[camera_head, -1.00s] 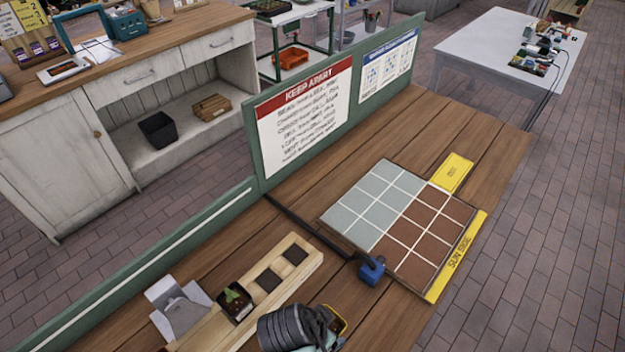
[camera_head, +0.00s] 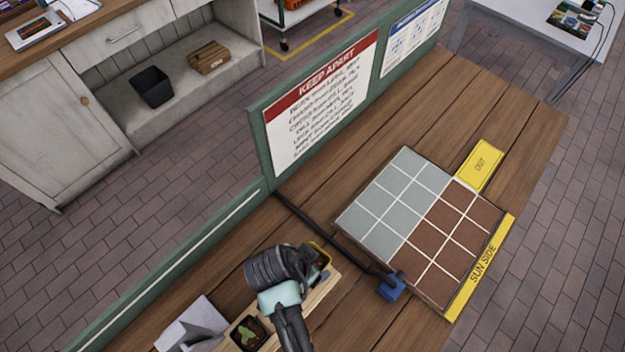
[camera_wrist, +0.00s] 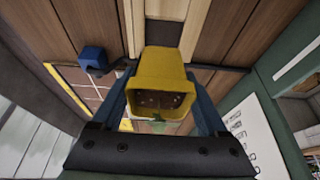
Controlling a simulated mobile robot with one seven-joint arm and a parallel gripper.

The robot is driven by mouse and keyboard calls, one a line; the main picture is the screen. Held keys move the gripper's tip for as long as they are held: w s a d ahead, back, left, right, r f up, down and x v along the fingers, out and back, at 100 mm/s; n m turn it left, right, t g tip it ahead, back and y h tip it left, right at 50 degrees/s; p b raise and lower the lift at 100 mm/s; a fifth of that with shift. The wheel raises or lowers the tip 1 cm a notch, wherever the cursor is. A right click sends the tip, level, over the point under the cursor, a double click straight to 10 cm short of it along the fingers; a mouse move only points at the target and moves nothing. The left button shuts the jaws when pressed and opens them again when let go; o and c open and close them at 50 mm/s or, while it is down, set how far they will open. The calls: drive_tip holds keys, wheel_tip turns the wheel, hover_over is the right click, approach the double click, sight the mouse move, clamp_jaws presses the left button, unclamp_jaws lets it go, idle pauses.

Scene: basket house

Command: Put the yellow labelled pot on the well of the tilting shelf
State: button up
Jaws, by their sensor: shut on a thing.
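The yellow pot (camera_wrist: 165,70) is between the two blue-grey fingers of my gripper (camera_wrist: 160,88), its open mouth towards the wrist camera. Something brown and a bit of green show in its mouth; its label is not visible. In the head view my gripper (camera_head: 322,262) is over the far end of a pale wooden rack (camera_head: 322,292), with a bit of the yellow pot (camera_head: 318,247) showing. I cannot tell whether the pot touches the rack. A tiled board (camera_head: 408,205) marked "SUN SIDE" lies to the right.
A potted seedling (camera_head: 248,334) sits in the rack's near part, beside a grey bracket (camera_head: 195,325). A green partition with a "KEEP APART" sign (camera_head: 320,100) stands behind.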

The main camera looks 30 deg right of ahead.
drive_tip(key=shift+w+f, duration=0.1)
drive_tip(key=shift+f, duration=2.75)
drive_tip(key=shift+f, duration=0.2)
drive_tip(key=o, duration=1.6)
drive_tip(key=shift+r, duration=0.1)
drive_tip(key=shift+c, duration=0.2)
drive_tip(key=shift+r, duration=0.1)
